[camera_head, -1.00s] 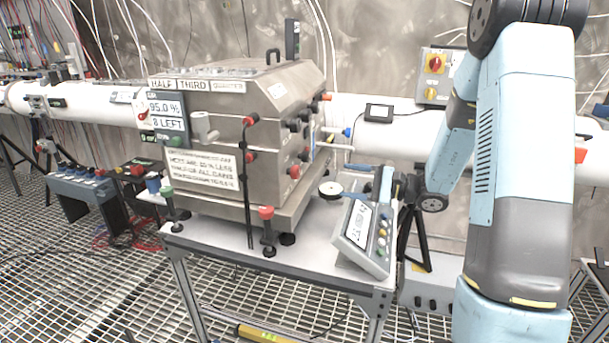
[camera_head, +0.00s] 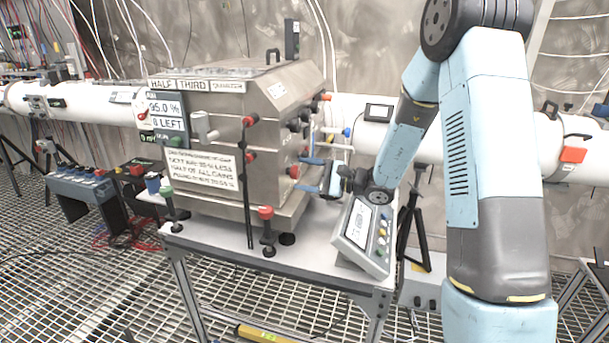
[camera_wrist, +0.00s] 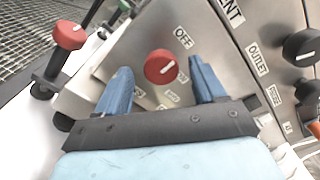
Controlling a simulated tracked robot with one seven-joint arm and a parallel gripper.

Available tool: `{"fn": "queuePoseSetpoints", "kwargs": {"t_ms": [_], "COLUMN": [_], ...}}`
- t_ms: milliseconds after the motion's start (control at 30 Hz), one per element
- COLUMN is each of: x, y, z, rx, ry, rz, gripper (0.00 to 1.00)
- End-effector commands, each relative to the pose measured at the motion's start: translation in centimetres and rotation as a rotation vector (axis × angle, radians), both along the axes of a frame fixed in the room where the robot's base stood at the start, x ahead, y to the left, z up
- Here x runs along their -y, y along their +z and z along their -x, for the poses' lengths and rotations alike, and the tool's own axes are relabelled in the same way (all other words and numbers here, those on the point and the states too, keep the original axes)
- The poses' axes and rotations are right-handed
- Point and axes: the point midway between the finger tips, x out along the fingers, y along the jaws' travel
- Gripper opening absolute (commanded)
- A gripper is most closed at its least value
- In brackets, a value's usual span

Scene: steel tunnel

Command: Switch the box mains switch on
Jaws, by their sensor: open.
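The steel box (camera_head: 215,115) stands on a table. On its right-hand face a round red switch knob (camera_head: 293,171) sits between my gripper's blue fingers. In the wrist view the red knob (camera_wrist: 160,66) has a white pointer line, with an OFF label (camera_wrist: 183,37) beside it and small labels below it, partly hidden or too small to read. My gripper (camera_wrist: 161,68) is open, its fingertips on either side of the knob; I cannot tell whether they touch it. In the head view my gripper (camera_head: 308,174) reaches the face from the right.
A black knob (camera_wrist: 301,47) with an OUTLET label lies to the right in the wrist view. A red-topped post (camera_wrist: 68,36) stands to the left. A white pipe runs behind.

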Motion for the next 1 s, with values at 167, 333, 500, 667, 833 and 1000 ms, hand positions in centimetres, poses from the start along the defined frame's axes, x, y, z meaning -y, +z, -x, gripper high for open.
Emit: {"fn": "queuePoseSetpoints", "kwargs": {"t_ms": [167,333,500,667,833,1000], "x": [-0.69,-0.72,-0.71,-0.72,-0.72,-0.29], "y": [0.01,0.01,0.01,0.02,-0.01,-0.06], "z": [-0.21,-0.22,-0.22,-0.21,-0.19,-0.19], "rx": [0.0,0.0,0.0,0.0,-0.001,-0.001], "ry": [0.0,0.0,0.001,0.001,0.001,-0.001], "rz": [0.0,0.0,-0.001,-0.001,0.0,0.0], "gripper": [0.69,0.69,0.6,0.44,0.28,0.13]}}
